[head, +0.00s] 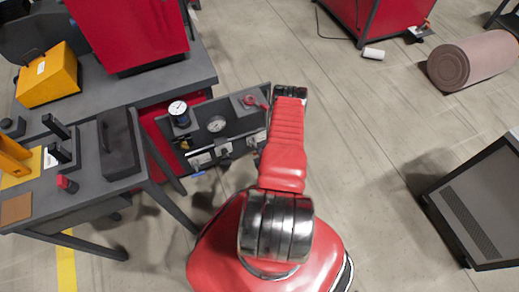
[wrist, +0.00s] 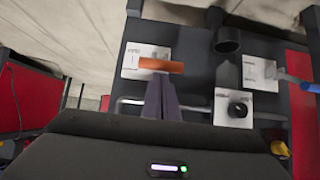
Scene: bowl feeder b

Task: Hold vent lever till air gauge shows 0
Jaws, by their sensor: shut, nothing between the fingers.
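An upright dark panel (head: 240,118) carries a round white-faced gauge (head: 178,108) on a blue body and a second round gauge (head: 217,124). Their readings are too small to tell. In the wrist view, an orange lever (wrist: 161,65) lies crosswise in front of a white label plate. My gripper (wrist: 161,80) is shut and empty, its dark fingertips at the orange lever's right half. Whether they touch it I cannot tell. A blue lever (wrist: 302,83) is at the right. No readable label shows which lever is the vent. My red arm hides the gripper in the head view.
A red knob (head: 250,100) sits on the panel. In the wrist view, a black knob (wrist: 238,109), a dark pipe stub (wrist: 228,40) and a grey rail (wrist: 135,102) are near my fingers.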

